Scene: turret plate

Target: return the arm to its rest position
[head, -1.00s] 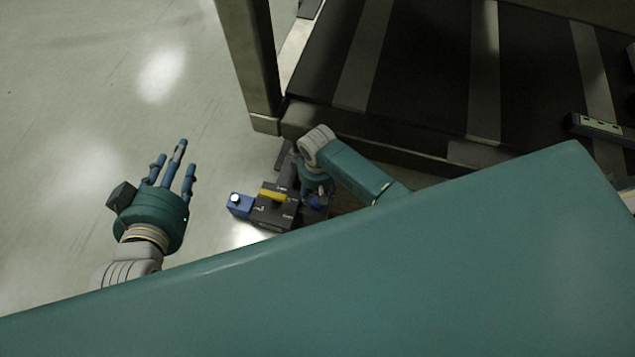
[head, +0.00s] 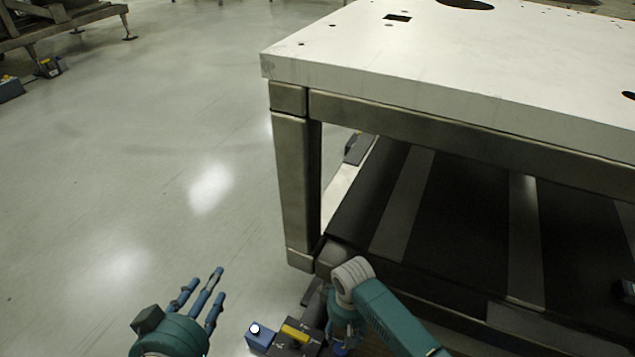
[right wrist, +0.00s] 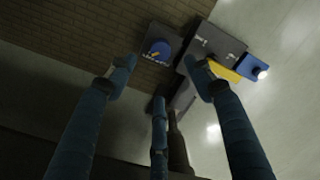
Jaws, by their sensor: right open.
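My left gripper (head: 199,290) is at the lower left of the head view, over bare floor. Its blue fingers are spread and nothing is between them. My right arm reaches down beside the table's near-left leg, and its gripper (head: 343,332) is partly hidden by the arm and the lower picture edge. In the right wrist view the right gripper (right wrist: 160,78) has its fingers well apart, with nothing held.
A large table (head: 450,95) with a pale top and metal frame fills the right. Dark panels with lighter strips (head: 405,205) lie below its top. The control box (head: 296,334) stands close to my right gripper. Open floor (head: 150,170) spreads left. Another metal frame (head: 60,25) stands far left.

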